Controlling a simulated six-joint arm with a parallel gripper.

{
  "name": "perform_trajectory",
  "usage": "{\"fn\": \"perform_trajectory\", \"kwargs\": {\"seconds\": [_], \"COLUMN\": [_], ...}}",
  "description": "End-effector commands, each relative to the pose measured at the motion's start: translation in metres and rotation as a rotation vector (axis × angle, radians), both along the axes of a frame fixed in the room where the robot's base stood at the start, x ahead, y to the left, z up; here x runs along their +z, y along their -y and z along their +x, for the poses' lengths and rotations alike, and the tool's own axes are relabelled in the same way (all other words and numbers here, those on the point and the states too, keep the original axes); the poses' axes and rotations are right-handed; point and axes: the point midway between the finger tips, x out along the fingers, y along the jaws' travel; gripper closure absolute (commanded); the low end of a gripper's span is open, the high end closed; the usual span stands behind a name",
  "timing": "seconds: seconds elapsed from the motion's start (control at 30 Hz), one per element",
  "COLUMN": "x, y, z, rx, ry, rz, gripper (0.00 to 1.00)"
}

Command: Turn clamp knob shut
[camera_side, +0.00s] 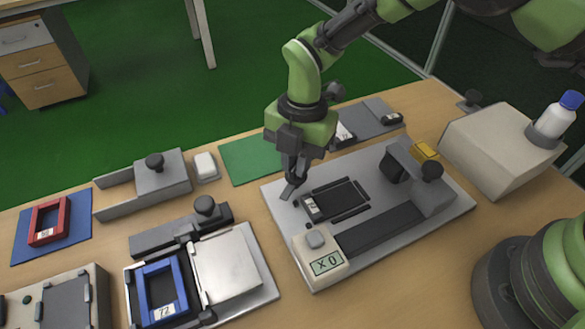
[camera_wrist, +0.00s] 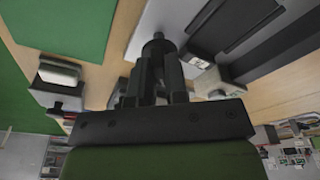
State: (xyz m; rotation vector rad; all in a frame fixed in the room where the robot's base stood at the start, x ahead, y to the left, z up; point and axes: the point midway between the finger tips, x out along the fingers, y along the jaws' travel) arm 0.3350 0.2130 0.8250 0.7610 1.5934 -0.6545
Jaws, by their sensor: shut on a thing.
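My gripper (camera_side: 288,190) points down over the left edge of the grey test plate (camera_side: 385,154). Its fingers are close together, and it also shows in the wrist view (camera_wrist: 160,62). A dark rounded piece (camera_wrist: 158,43) shows at the fingertips there; what it is part of is hidden. Another black knob (camera_side: 205,204) tops a dark bar to the left. A black-framed socket (camera_side: 340,199) lies on the plate.
A counter box (camera_side: 319,257) reading X 0 stands at the plate's front corner. A blue-framed fixture (camera_side: 163,290) and a grey bracket (camera_side: 160,180) with a black knob lie left. A beige block (camera_side: 497,150) holding a bottle (camera_side: 557,115) stands right. A green mat (camera_side: 247,160) lies behind.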

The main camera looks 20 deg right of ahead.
Motion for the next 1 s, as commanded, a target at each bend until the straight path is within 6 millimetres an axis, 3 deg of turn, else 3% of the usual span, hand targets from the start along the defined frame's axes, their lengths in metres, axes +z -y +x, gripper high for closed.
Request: {"fn": "perform_trajectory", "kwargs": {"seconds": [1.0], "x": [-0.0012], "y": [-0.0032], "z": [0.001], "rx": [0.883], "ry": [0.0], "rz": [0.0], "gripper": [1.0]}}
